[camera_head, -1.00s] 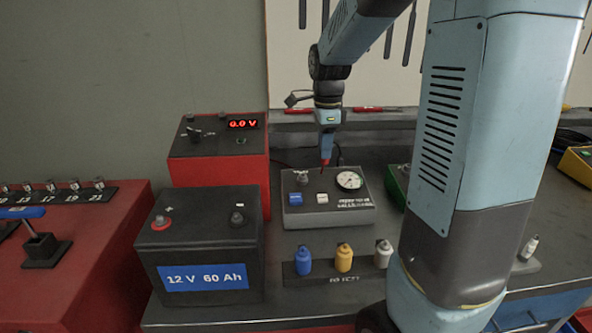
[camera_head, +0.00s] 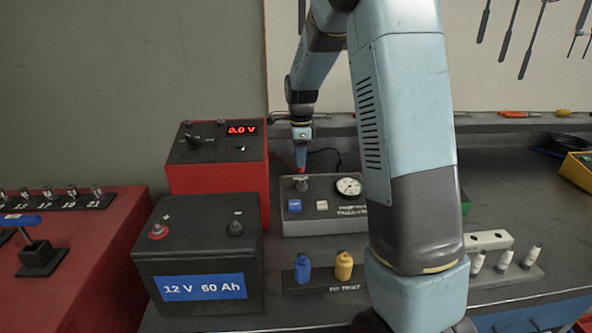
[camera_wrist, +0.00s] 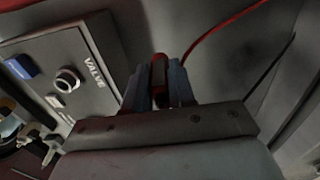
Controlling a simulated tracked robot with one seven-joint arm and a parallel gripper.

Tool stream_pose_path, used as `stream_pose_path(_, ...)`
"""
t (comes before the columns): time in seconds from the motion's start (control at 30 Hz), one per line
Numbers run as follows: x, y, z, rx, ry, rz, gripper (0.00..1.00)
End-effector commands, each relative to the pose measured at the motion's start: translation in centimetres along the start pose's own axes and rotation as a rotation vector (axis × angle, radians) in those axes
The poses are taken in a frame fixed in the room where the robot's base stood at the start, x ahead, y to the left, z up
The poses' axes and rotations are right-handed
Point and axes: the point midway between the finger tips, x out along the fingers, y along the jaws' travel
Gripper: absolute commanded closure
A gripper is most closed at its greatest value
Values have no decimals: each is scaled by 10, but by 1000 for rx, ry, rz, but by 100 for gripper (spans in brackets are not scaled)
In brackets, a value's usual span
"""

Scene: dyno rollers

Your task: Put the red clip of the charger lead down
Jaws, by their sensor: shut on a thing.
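The red clip (camera_wrist: 160,72) is between the two fingers of my gripper (camera_wrist: 158,88) in the wrist view, with a red lead (camera_wrist: 215,32) running off to the upper right. In the head view my gripper (camera_head: 300,160) points down just behind the grey valve box, and a small red bit of the clip (camera_head: 301,169) shows below it. The gripper is shut on the clip. Whether the clip touches anything below is hard to tell. The charger (camera_head: 215,180) is a red box with a black top and a display reading 0.0 V, left of the gripper.
The grey valve box (camera_head: 325,226) with a dial stands below the gripper, close to it. A black 12 V battery (camera_head: 200,262) stands front left. My arm hides part of the bench at right.

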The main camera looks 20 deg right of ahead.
Motion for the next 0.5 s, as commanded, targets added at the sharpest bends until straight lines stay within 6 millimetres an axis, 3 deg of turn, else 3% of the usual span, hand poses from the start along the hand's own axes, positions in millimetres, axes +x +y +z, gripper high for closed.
stream_pose_path(0.5,40,-19,8,0,0,2,100)
